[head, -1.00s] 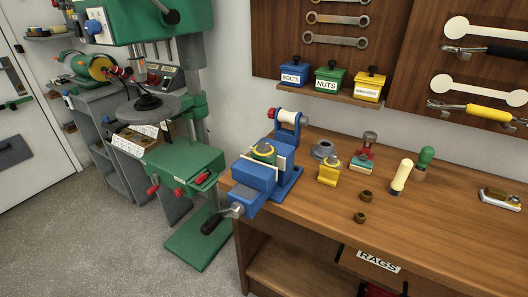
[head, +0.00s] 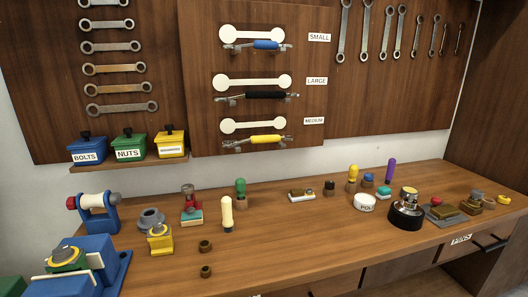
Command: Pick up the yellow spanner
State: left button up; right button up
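The yellow spanner (head: 258,140) hangs on the wooden wall board (head: 305,95). It lies level under a white spanner-shaped outline, left of a label reading MEDIUM. A black-handled spanner (head: 260,96) and a blue-handled spanner (head: 262,44) hang above it, beside the labels LARGE and SMALL. Neither of my grippers shows in the head view.
Below the board is a wooden workbench (head: 300,255) with a blue vise (head: 90,270), a cream-handled tool (head: 227,214) and a black round pot (head: 405,214). A small shelf (head: 130,162) holds blue, green and yellow boxes. The front middle of the bench is clear.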

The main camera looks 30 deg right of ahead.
aim_at(264, 139)
jog(key=z, duration=1.05)
jog(key=l+u, duration=0.2)
jog(key=k+l, duration=0.05)
jog(key=l, duration=0.05)
